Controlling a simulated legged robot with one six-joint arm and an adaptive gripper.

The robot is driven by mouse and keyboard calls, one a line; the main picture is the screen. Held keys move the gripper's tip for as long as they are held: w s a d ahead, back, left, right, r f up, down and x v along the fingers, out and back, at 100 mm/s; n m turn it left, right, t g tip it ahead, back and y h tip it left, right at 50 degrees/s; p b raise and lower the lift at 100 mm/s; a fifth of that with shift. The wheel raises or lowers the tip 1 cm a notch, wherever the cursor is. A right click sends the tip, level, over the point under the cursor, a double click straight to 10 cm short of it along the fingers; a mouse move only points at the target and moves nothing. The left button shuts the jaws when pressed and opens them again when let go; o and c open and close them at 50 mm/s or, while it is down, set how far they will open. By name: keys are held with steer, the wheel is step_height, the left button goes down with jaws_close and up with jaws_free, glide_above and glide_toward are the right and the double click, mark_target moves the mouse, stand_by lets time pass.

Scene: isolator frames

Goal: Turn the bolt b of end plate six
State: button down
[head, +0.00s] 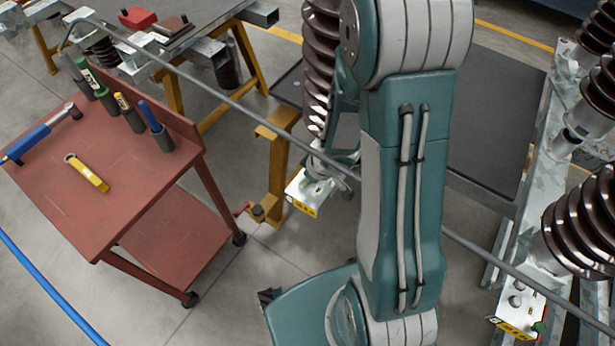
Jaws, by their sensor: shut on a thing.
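An end plate (308,195), pale metal with a yellow label (301,210), sits under a brown ribbed insulator (322,60) left of my arm. The label is too small to read. The lower part of my arm passes behind the insulator, and my gripper (335,165) is low at this end plate, mostly hidden. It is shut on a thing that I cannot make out. No single bolt head on this plate is clear. Another end plate (522,305) with bolt heads, a yellow label and a green piece is at the lower right.
A red cart (65,215) at left carries a blue-handled wrench (40,135), a yellow tool (88,173) and several coloured handles in dark holders. A long grey rod (225,100) crosses the scene. Yellow stands (275,165) rise behind.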

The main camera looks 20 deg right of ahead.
steer(key=shift+c, duration=2.4)
jaws_free()
steer(key=shift+w, duration=0.1)
steer(key=v, duration=1.2)
steer(key=shift+a+f, duration=0.1)
